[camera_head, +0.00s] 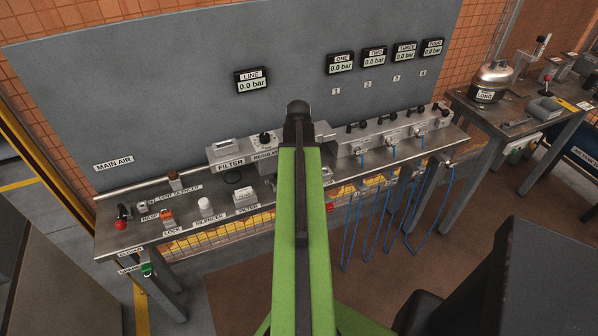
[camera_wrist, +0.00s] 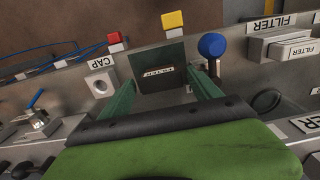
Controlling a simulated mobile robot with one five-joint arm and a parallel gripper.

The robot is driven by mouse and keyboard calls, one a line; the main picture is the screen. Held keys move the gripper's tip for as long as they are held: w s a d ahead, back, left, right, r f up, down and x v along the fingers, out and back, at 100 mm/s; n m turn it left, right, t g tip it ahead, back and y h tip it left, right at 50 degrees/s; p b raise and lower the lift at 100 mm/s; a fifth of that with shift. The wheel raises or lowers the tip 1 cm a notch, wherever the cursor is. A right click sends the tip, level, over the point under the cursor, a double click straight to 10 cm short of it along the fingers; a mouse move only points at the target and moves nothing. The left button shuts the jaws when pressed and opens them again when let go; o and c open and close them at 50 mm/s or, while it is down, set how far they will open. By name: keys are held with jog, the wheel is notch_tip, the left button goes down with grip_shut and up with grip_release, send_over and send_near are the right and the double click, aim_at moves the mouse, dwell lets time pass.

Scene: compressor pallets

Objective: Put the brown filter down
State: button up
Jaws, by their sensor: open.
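The brown filter (camera_wrist: 148,82), a dark block with a small pale label that reads upside down, shows in the wrist view between the ends of my green fingers. My gripper (camera_wrist: 162,90) is open, with one finger to each side of the block. A narrow gap shows near the right finger; contact at the left finger is unclear. The block appears to be at the grey bench top, but I cannot tell whether its underside rests flat. In the head view my arm hides both the gripper and the brown filter.
In the wrist view, a blue knob (camera_wrist: 212,45) stands close right of the block, with yellow (camera_wrist: 172,20) and red (camera_wrist: 114,38) pieces beyond. A CAP fitting (camera_wrist: 100,82) is at left. A white filter (camera_head: 246,198) stands on the bench (camera_head: 130,238). Blue hoses (camera_head: 408,205) hang at right.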

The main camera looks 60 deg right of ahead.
notch_tip(320, 180, up, 12)
jog(key=p, duration=1.1)
jog(key=shift+p, duration=0.4)
jog(key=w+a+n, duration=0.3)
jog(key=w+a, duration=1.4)
jog(key=a, duration=0.4)
jog(key=w+a+n, duration=0.2)
jog(key=a, duration=1.2)
jog(key=w+a+n, duration=0.2)
jog(key=a, duration=1.3)
jog(key=shift+w+f+b, duration=0.2)
jog(key=shift+b, duration=0.1)
jog(key=shift+a, duration=0.1)
